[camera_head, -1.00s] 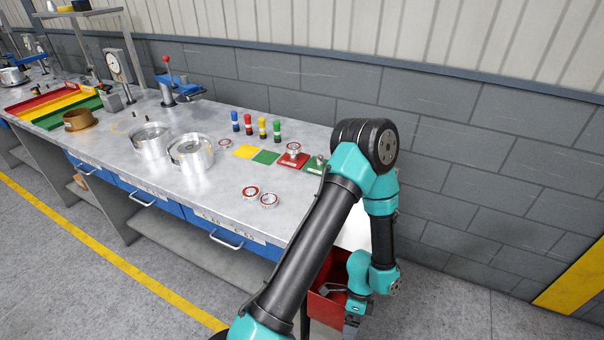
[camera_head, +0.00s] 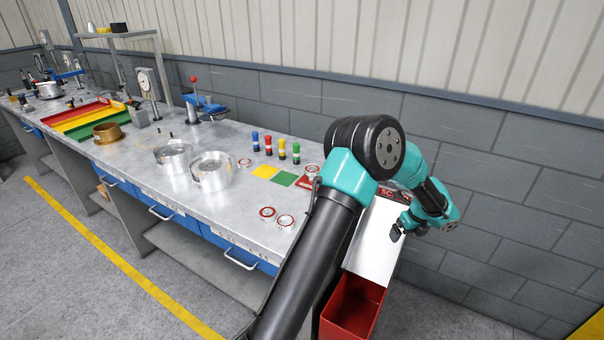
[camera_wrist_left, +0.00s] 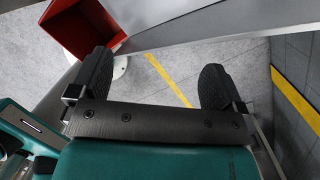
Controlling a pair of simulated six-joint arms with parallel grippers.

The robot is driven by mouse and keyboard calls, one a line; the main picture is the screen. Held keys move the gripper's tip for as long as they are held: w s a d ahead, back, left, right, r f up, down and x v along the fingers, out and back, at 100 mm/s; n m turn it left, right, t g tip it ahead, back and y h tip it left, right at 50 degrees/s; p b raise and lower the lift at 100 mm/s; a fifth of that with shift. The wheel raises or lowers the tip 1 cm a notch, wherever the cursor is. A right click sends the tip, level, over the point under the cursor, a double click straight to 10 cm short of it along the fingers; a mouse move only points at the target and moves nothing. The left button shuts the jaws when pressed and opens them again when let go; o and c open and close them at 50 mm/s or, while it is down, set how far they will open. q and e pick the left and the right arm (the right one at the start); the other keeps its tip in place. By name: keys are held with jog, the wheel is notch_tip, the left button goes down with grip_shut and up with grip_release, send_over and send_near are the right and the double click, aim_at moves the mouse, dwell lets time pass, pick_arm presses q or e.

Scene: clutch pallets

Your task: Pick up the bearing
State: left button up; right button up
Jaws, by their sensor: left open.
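Several bearings, small metal rings with red inside, are on the grey workbench (camera_head: 235,205). Two lie side by side near the front edge, a left one (camera_head: 267,212) and a right one (camera_head: 285,221). I cannot tell which one is meant. My left gripper (camera_head: 397,232) is at the bench's right end, over a white panel and well right of the bearings. In the left wrist view the left gripper (camera_wrist_left: 157,78) is open and empty. My right gripper is out of view.
A red bin (camera_head: 352,310) stands at the bench's right end; a red bin (camera_wrist_left: 75,30) shows in the wrist view. Two metal housings (camera_head: 212,172), coloured posts (camera_head: 268,146), yellow and green pads (camera_head: 284,179) and a blue press (camera_head: 205,105) stand on the bench.

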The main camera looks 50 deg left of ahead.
pick_arm(q)
jog(key=w+a+r+t+y, duration=0.1)
jog(key=w+a+r+t, duration=0.1)
jog(key=w+a+r, duration=0.4)
jog(key=s+a+r+n, duration=0.1)
jog(key=s+a+r, duration=0.3)
jog(key=a, duration=0.5)
jog(key=s+a+r+n+g, duration=0.1)
jog(key=s+a+r, duration=0.3)
jog(key=a+r, duration=0.5)
jog(key=s+a+r+n, duration=0.2)
jog(key=s+a+r, duration=0.2)
jog(key=a, duration=0.6)
notch_tip(320, 180, up, 2)
jog(key=shift+s+a+r+g, duration=0.25)
jog(key=shift+a+g, duration=0.1)
jog(key=shift+g, duration=0.05)
send_over(312, 169)
jog(key=d, duration=0.2)
notch_tip(312, 169, down, 12)
jog(key=shift+r, duration=0.1)
jog(key=shift+x, duration=2.65)
jog(key=shift+s, duration=0.15)
